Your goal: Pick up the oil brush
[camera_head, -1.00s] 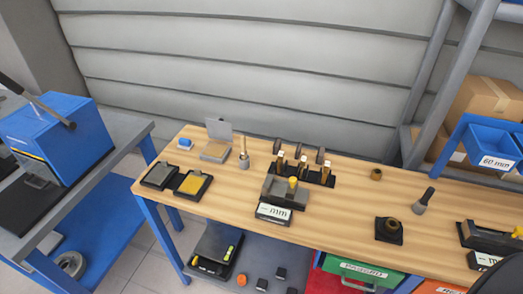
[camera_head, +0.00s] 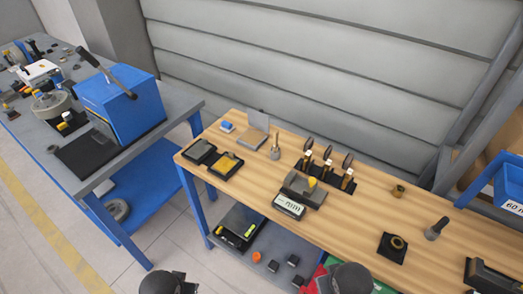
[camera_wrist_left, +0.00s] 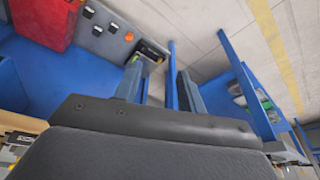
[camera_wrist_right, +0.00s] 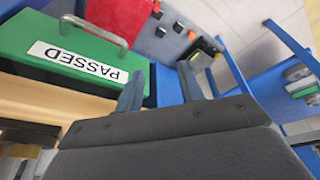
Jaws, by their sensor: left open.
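A small upright tool with a light wooden handle in a grey cup (camera_head: 275,148) stands at the back left of the wooden table; it looks like the oil brush. A dark-handled tool with a grey base (camera_head: 436,229) stands at the table's right. Neither shows in the wrist views. My left gripper (camera_wrist_left: 158,88) is open and empty, over the floor and lower blue parts in its view. My right gripper (camera_wrist_right: 160,92) is open and empty, beside a green drawer marked PASSED (camera_wrist_right: 85,58). In the head view only dark rounded parts of my arms show at the bottom edge.
Left of the brush are a grey block (camera_head: 252,139) with an upright plate, and black trays, one with a yellow pad (camera_head: 227,165). Right of it stand a black rack (camera_head: 340,184) and a digital gauge (camera_head: 289,206). A grey bench with a blue machine (camera_head: 125,105) is at left.

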